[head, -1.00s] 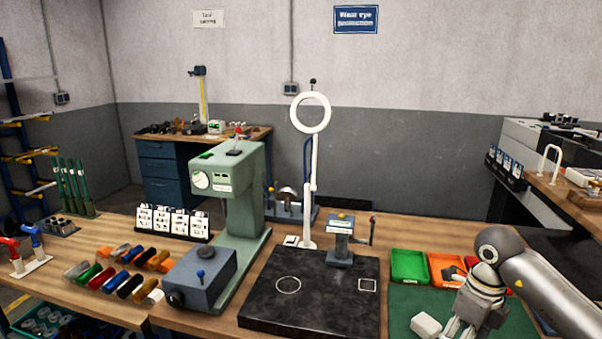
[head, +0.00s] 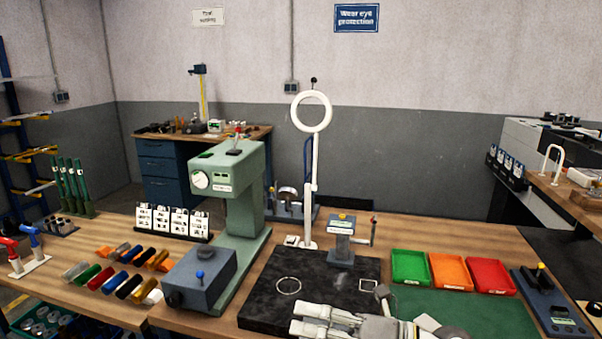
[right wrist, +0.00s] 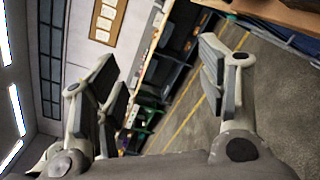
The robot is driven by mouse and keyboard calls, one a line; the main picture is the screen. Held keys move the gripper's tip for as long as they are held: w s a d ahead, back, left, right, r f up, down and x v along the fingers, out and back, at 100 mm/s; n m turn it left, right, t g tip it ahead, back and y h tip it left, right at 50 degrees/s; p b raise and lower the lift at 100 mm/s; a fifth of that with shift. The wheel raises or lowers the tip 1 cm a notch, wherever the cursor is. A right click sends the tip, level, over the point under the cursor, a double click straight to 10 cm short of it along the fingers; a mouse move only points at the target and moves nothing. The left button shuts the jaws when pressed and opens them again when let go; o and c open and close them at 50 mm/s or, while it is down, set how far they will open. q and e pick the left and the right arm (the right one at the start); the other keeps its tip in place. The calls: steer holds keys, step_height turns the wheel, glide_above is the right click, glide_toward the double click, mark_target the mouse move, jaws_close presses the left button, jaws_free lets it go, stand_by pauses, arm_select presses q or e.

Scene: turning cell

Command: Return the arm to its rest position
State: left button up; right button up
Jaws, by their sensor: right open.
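My right gripper (head: 312,322) is at the bottom of the head view, low over the front edge of the black plate (head: 262,317), with its fingers pointing left. In the right wrist view its fingers (right wrist: 158,85) are spread wide and nothing is between them. Behind them that view shows the floor with yellow lines and distant shelving. My left gripper is not in view.
Green (head: 410,266), orange (head: 450,271) and red (head: 490,275) trays stand at the right. A green press (head: 228,180) and a grey box (head: 200,278) stand left of the plate. A white ring lamp (head: 312,150) rises behind it. A dark device (head: 550,302) sits at far right.

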steer(key=w+d+r+m+t+h, duration=0.2)
steer(key=d+m+t+h, duration=0.25)
steer(key=m+t, duration=0.45)
steer(key=w+d+r+m+t+h, duration=0.25)
steer(key=d+m+t, duration=0.3)
steer(key=m, duration=0.55)
steer(key=s+d+f+m+g+h, duration=0.2)
steer(key=d+f+m+h, duration=0.3)
steer(key=f+m, duration=0.15)
steer(key=s+d+f+m+g+h, duration=0.2)
steer(key=d+f+m+h, duration=0.2)
steer(key=f+m+h, duration=0.3)
steer(key=s+f+m+g+y, duration=0.1)
steer(key=s+f+m+g, duration=0.1)
steer(key=s+f+g, duration=0.65)
steer(key=s+f+m+g+y, duration=0.1)
steer(key=s+f+m+g, duration=0.15)
steer(key=s+f, duration=0.95)
steer(key=s+f+g+b, duration=0.1)
steer(key=s+f, duration=0.2)
steer(key=f, duration=1)
steer(key=s+f+g, duration=0.1)
steer(key=s+f, duration=0.2)
steer(key=f, duration=1)
steer(key=s+d+f+g, duration=0.1)
steer(key=s+d+f, duration=0.2)
steer(key=s+f, duration=1.2)
steer(key=shift+s+f+n+b, duration=0.15)
steer(key=shift+s+n+b, duration=0.2)
steer(key=shift+n+b, duration=0.05)
